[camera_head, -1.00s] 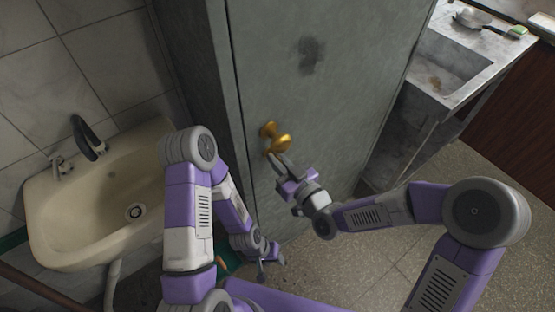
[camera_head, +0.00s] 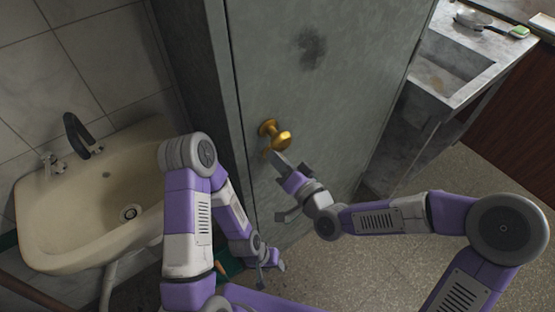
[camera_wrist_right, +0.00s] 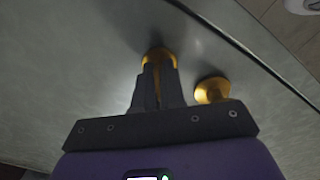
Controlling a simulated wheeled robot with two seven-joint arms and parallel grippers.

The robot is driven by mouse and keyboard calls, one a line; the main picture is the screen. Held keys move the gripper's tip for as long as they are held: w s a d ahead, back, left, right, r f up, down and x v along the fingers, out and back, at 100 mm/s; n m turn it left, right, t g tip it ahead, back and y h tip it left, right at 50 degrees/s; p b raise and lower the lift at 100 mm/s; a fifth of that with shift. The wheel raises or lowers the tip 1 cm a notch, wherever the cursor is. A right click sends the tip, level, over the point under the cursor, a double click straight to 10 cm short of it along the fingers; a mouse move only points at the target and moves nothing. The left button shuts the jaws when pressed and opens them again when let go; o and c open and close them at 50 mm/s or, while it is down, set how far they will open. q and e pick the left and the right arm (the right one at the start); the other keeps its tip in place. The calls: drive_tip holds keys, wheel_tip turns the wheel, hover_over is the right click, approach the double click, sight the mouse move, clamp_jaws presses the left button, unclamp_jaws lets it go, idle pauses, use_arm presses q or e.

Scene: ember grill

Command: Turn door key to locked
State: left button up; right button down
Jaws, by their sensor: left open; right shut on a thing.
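The grey door (camera_head: 330,110) has a gold round knob (camera_head: 275,133), which also shows in the right wrist view (camera_wrist_right: 212,91). My right gripper (camera_head: 274,157) is just below the knob, its fingers against a small gold piece at the door. In the right wrist view, the fingers (camera_wrist_right: 158,88) are shut on this gold piece (camera_wrist_right: 158,54), which seems to be the key in its lock. The fingers hide most of it, so its angle cannot be told. My left gripper (camera_head: 271,262) is open and empty, low in front of the door.
A cream washbasin (camera_head: 55,215) with a dark tap (camera_head: 82,135) is on the left wall. A grey stone sink (camera_head: 450,65) stands right of the door. The floor (camera_head: 390,265) at the lower right is clear.

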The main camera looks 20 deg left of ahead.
drive_tip(key=m, duration=0.3)
drive_tip(key=shift+m, duration=0.3)
drive_tip(key=shift+m+p, duration=0.3)
drive_tip(key=shift+m, duration=1.7)
drive_tip(key=shift+f, duration=0.1)
drive_tip(key=c, duration=1.3)
unclamp_jaws()
